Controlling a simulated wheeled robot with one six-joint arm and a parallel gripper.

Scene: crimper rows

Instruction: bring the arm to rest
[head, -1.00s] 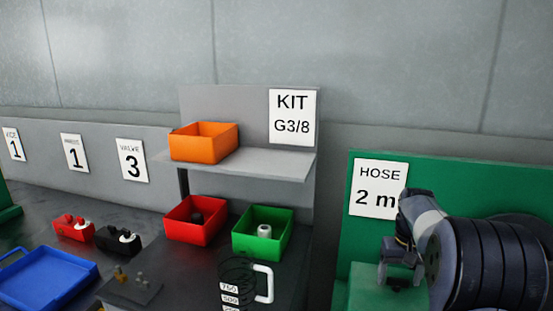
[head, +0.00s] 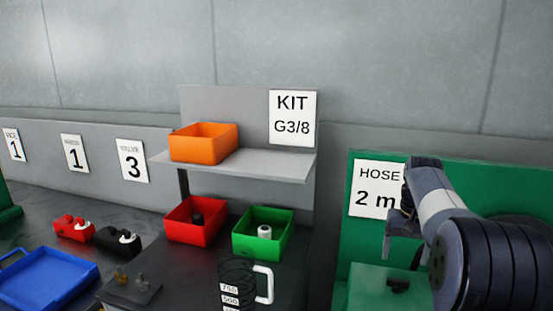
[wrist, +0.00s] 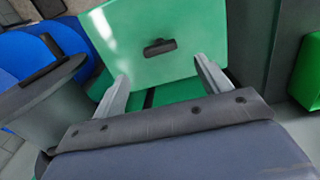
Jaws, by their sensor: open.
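My gripper shows in the wrist view (wrist: 160,85), its two grey fingers spread apart with nothing between them. Beyond the fingers is a green surface (wrist: 190,25) with a small dark piece (wrist: 160,47) on it. In the head view my arm is at the right, in front of the green hose station, and the gripper end (head: 403,222) hangs near the "HOSE 2 m" sign (head: 378,188). The fingertips are hard to make out there. The dark piece also shows in the head view (head: 398,284), below the gripper and apart from it.
A grey shelf (head: 280,164) holds an orange bin (head: 203,146). Below are a red bin (head: 190,225), a green bin (head: 258,243) and a measuring jug (head: 265,284). A blue tray (head: 45,282) lies at the left. The space above the green station is clear.

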